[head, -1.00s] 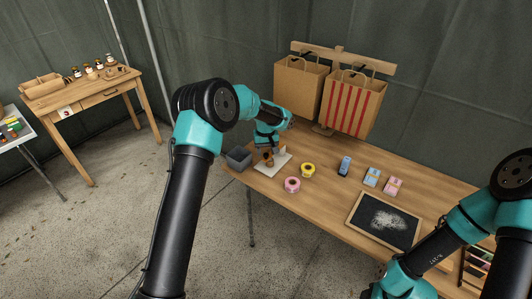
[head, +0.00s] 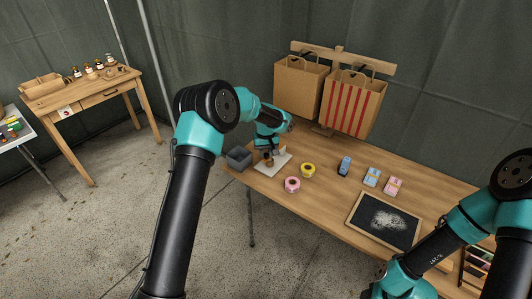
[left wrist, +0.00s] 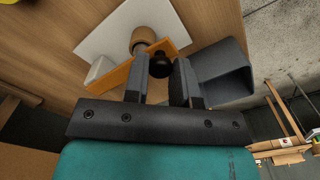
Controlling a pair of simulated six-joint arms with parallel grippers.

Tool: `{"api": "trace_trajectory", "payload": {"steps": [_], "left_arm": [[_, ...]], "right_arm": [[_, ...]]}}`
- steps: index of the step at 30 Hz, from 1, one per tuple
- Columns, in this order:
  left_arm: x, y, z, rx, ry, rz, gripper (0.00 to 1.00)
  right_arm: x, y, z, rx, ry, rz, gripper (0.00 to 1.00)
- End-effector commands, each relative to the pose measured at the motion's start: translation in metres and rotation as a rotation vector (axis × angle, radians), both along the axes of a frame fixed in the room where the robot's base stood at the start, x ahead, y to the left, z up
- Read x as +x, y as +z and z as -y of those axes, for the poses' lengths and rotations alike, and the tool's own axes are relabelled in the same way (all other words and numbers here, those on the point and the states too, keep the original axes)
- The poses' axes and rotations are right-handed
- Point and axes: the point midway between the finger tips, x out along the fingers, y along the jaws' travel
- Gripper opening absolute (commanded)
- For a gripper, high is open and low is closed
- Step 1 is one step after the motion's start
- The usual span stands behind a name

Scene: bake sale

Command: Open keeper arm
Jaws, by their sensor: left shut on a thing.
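A white base plate (left wrist: 108,42) lies on the table and also shows in the head view (head: 270,168). On it stand a round wooden post (left wrist: 143,36) and a small white block (left wrist: 101,68). The orange-brown keeper arm (left wrist: 118,78) lies across the plate between them, with a black knob (left wrist: 160,64) on its near side. My left gripper (left wrist: 160,75) is shut on the keeper arm at the knob, which sits between its fingers. In the head view, my left gripper (head: 267,146) hides part of the fixture. My right gripper is out of view.
A dark grey open bin (head: 238,158) stands just left of the plate. Pink tape (head: 292,185) and yellow tape (head: 308,170) lie to its right. Paper bags (head: 299,90) hang behind. A chalkboard (head: 384,220) and small boxes (head: 372,177) lie further right.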

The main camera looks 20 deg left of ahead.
Motion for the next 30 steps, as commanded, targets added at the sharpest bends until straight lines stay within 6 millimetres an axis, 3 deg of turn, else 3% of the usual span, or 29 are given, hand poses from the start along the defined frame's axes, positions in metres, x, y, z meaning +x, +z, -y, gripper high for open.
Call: {"api": "trace_trajectory", "payload": {"steps": [11, 30], "left_arm": [[0.002, 0.002, 0.000, 0.006, 0.000, -0.017, 0.00], [0.017, 0.030, 0.005, 0.088, 0.000, -0.258, 0.00]], "right_arm": [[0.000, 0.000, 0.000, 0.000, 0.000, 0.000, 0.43], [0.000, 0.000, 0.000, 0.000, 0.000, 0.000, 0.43]]}}
